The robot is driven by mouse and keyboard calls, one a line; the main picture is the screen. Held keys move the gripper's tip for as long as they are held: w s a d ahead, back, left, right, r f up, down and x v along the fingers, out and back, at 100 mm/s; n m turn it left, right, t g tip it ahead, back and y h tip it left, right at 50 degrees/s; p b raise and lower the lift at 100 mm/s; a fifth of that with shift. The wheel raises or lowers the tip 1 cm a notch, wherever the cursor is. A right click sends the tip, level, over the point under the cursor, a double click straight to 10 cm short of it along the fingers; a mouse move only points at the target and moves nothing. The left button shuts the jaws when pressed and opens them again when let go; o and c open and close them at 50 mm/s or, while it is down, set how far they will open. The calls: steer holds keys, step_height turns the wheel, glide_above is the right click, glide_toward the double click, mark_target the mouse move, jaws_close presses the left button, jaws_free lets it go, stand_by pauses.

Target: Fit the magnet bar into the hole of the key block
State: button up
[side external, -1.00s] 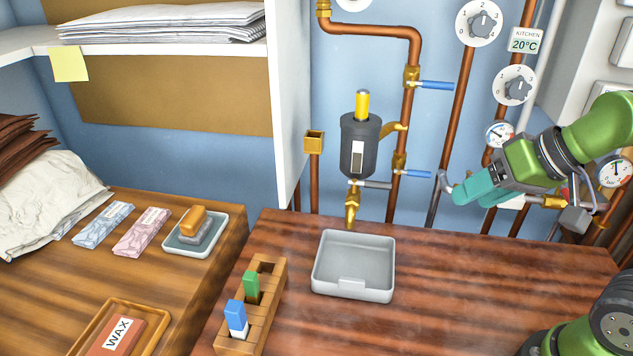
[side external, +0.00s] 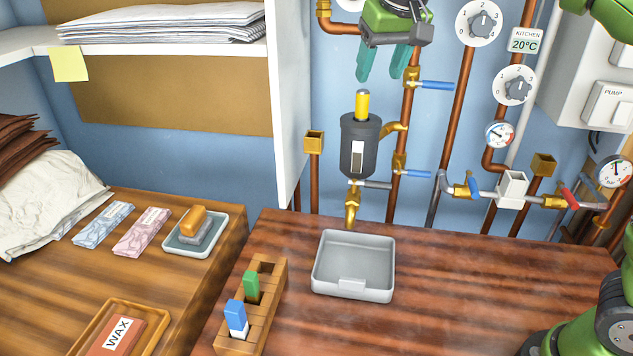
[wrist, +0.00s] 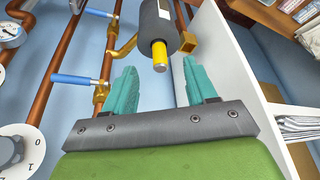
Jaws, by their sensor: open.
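My gripper (side external: 385,78) is open and empty, with its teal fingers pointing down, high in front of the back wall. Below it, a yellow bar (side external: 362,104) stands upright out of the top of a dark grey cylinder (side external: 360,150). In the wrist view the yellow bar's end (wrist: 160,58) shows beyond and between the open fingers (wrist: 162,74), apart from them. Blue (side external: 236,317) and green (side external: 251,286) bars stand in slots of a wooden rack (side external: 262,330). A white block with an open top (side external: 512,188) sits on the pipe at right. No label tells which is the magnet bar or key block.
Copper pipes with blue-handled valves (side external: 434,85) run close beside the cylinder. A white shelf side panel (side external: 292,100) stands to its left. A grey tray (side external: 353,283) lies below the brass spout (side external: 352,208).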

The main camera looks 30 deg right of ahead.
mark_target(364, 91)
steer(key=shift+r+m+h, duration=0.5)
steer(key=shift+r+m, duration=1)
steer(key=shift+r, duration=1.7)
steer(key=x, duration=0.7)
steer(key=a+x, duration=0.1)
steer(key=x, duration=0.3)
steer(key=shift+w+r, duration=0.1)
steer(key=shift+w, duration=0.2)
steer(key=shift+x, duration=2.7)
steer(key=shift+w+d, duration=0.1)
steer(key=shift+w, duration=0.05)
steer(key=shift+c, duration=0.3)
steer(key=shift+r, duration=0.1)
jaws_close()
